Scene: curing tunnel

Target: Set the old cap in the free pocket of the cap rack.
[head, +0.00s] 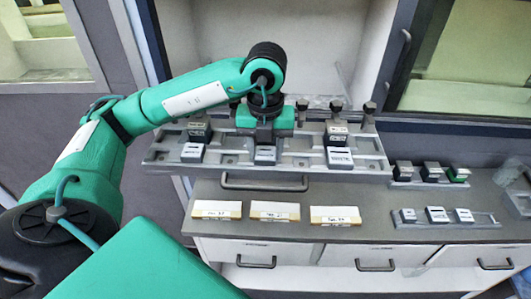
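My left gripper (265,134) points down over the middle station of a long grey fixture (302,160). A dark shape shows between or below its fingers, but I cannot tell whether it is gripped. Dark grey blocks stand at the fixture's left station (198,131) and right station (337,132). A lower rack (484,219) holds three small white-faced pieces. Which is the old cap or the free pocket is unclear. My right gripper is out of view.
Three white-and-tan cards (216,210) (275,211) (335,216) lie on the counter in front of the fixture. Dark posts (369,109) stand along the fixture's back. A handle bar (263,183) runs below its front. A clear object (517,203) sits at the right edge.

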